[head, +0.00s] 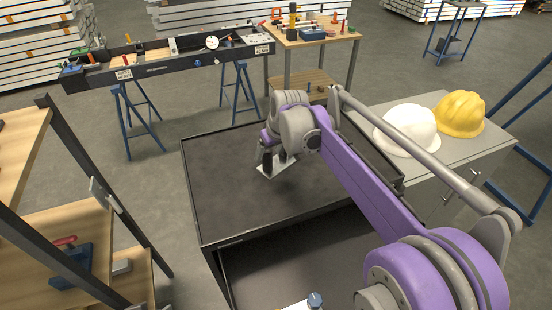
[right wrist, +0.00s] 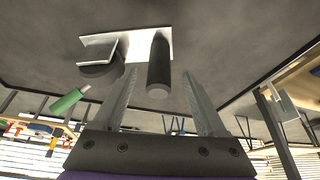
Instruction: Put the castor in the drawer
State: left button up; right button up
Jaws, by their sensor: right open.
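The castor (head: 284,167) lies on the dark top tray of the cabinet; its pale plate shows in the head view, partly hidden by my right gripper (head: 267,160). In the right wrist view the castor (right wrist: 158,66) shows a pale metal plate and dark round parts. My right gripper (right wrist: 161,78) is open, and its fingertips point at the castor, with a dark cylindrical part between them in the picture; contact cannot be told. The open drawer (head: 290,255) shows below the tray's front edge, partly hidden by my right arm. My left gripper is not seen.
The rest of the top tray (head: 225,190) is clear. A white helmet (head: 406,130) and a yellow helmet (head: 460,114) sit on a grey cabinet at right. A wooden shelf (head: 75,220) stands at left. A green-handled object (right wrist: 68,102) shows in the right wrist view.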

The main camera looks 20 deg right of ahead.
aim_at(266, 161)
jog(key=x, duration=0.6)
jog(key=shift+w+f, duration=0.15)
jog(key=shift+w, duration=0.2)
grip_shut()
dwell(1.1)
